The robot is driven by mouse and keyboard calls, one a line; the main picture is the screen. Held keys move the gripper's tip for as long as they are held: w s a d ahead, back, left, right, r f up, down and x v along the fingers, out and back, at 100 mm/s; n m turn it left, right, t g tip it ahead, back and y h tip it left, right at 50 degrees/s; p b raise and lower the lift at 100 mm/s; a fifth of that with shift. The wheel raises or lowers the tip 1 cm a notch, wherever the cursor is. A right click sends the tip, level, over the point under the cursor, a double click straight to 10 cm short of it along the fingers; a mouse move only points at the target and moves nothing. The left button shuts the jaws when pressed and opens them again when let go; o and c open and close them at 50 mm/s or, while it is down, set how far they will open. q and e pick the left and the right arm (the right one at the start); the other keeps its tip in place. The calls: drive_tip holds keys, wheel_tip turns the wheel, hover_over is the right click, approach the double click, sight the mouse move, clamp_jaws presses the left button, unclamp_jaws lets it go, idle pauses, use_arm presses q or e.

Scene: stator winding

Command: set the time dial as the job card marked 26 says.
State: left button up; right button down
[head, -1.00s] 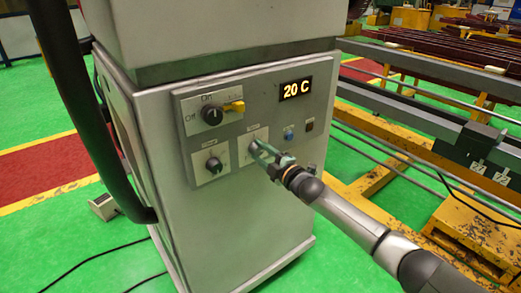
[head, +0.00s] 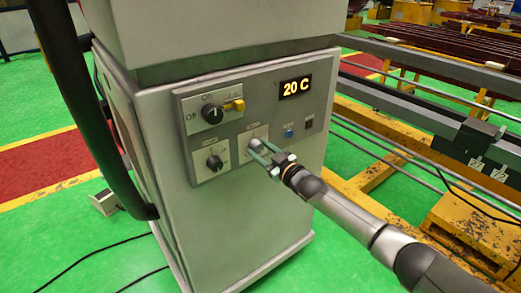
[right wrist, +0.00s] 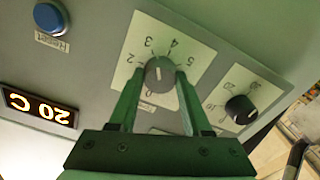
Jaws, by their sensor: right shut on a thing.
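The numbered dial (right wrist: 159,75) is a grey knob on a pale square plate with figures running from 0 past 5. My right gripper (right wrist: 158,84) is shut on this knob, one finger on each side. In the head view the right gripper (head: 266,155) reaches the lower right dial on the cabinet front and partly covers its plate. The knob's pale line seems to lie toward the 0, but I cannot read the setting surely. The job card marked 26 is not in view. My left gripper is not in view.
A second black dial (head: 214,163) is just left. Above it is an on/off switch (head: 212,114) with a yellow tag. The display (head: 295,88) reads 20 C. A blue button (head: 288,132) sits close right of my gripper. A dark curved bar (head: 82,110) stands at the left.

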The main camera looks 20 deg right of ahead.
drive_tip(key=m, duration=0.3)
drive_tip(key=shift+f+m, duration=0.1)
drive_tip(key=shift+m, duration=0.3)
drive_tip(key=m+b, duration=0.1)
drive_tip(key=m, duration=0.2)
drive_tip(key=shift+m+b, duration=0.3)
drive_tip(key=m+b, duration=0.1)
drive_tip(key=m, duration=0.2)
drive_tip(key=shift+m+b, duration=0.3)
drive_tip(key=shift+m, duration=0.1)
drive_tip(key=m+b, duration=0.1)
drive_tip(key=m, duration=0.2)
drive_tip(key=shift+b, duration=0.35)
drive_tip(key=shift+m, duration=0.8)
